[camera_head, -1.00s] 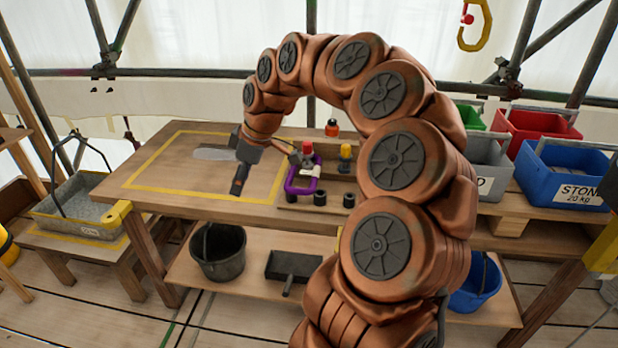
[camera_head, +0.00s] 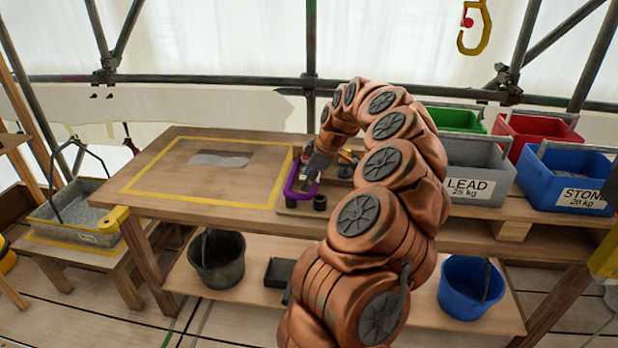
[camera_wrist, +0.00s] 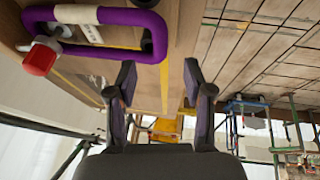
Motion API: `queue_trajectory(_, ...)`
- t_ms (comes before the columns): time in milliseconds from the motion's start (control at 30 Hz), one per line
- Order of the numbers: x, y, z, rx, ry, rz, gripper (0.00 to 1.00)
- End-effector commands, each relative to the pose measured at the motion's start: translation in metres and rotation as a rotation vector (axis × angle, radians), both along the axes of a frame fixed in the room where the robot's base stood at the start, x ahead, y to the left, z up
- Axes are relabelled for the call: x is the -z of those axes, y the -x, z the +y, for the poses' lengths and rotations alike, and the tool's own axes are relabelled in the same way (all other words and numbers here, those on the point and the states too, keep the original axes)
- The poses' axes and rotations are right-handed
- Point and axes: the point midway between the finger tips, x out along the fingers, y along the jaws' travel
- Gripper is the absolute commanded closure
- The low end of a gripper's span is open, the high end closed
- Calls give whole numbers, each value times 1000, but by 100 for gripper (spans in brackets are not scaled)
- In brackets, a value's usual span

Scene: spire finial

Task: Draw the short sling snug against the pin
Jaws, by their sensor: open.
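In the wrist view the purple loop (camera_wrist: 130,18) is at the upper left, apart from my fingers. A red-headed metal piece (camera_wrist: 40,57) sits at one end of the loop; I cannot tell if it is the pin. My gripper (camera_wrist: 161,95) is open with nothing between its fingers. In the head view my gripper (camera_head: 318,170) is right by the loop, and its fingertips are hard to make out.
Black round pieces (camera_head: 320,203) stand by the loop. Grey, red, green and blue bins stand at the right. A yellow hook (camera_head: 475,25) hangs at the upper right. Buckets are on the lower shelf.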

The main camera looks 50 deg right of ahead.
Motion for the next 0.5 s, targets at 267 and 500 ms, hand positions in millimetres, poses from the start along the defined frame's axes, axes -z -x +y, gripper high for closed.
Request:
queue_trajectory(267, 19, -8, 3, -1, -3, 2, 48)
queue_trajectory(500, 49, -21, 6, 0, -2, 4, 48)
